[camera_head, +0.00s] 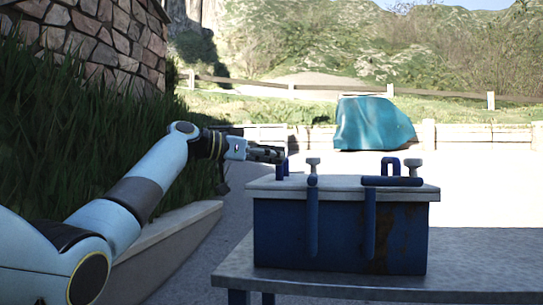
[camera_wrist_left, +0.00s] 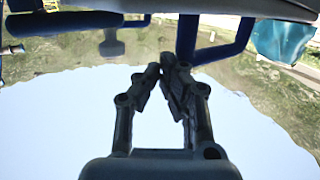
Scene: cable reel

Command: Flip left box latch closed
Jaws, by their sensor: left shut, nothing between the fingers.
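The blue box (camera_head: 340,238) with a grey lid (camera_head: 340,190) stands on a table. Its left latch (camera_head: 312,222) is a blue bar hanging down the front face, with a grey knob (camera_head: 313,163) above it. The right latch (camera_head: 392,181) has a blue bar lying level along the lid edge. My left gripper (camera_head: 280,155) is at the lid's left back, close to a blue loop (camera_head: 282,170); contact is unclear.
The grey table (camera_head: 480,265) has clear room right of the box. Another grey knob (camera_head: 415,166) and blue loop (camera_head: 390,166) stand on the lid's right. A low wall (camera_head: 165,250) runs at left, and a teal covered shape (camera_head: 372,123) is far behind.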

